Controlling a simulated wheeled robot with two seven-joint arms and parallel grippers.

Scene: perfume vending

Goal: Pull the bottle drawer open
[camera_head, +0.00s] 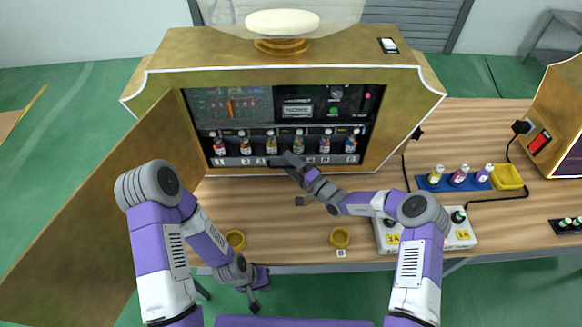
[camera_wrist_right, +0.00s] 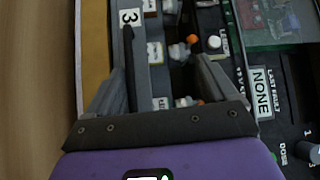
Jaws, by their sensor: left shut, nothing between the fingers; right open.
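The bottle drawer (camera_head: 232,161) is a dark tray with a pale, numbered front, low inside the gold machine. Bottle tops (camera_wrist_right: 182,50) show between the fingers. My left gripper (camera_head: 256,300) is shut and empty, low beyond the table's front edge.
The machine's gold door (camera_head: 100,215) stands open at the left. Two yellow rings (camera_head: 340,237) lie on the table in front. A white control box (camera_head: 458,236), a blue bottle rack (camera_head: 450,184) and a yellow bin (camera_head: 507,177) stand at the right.

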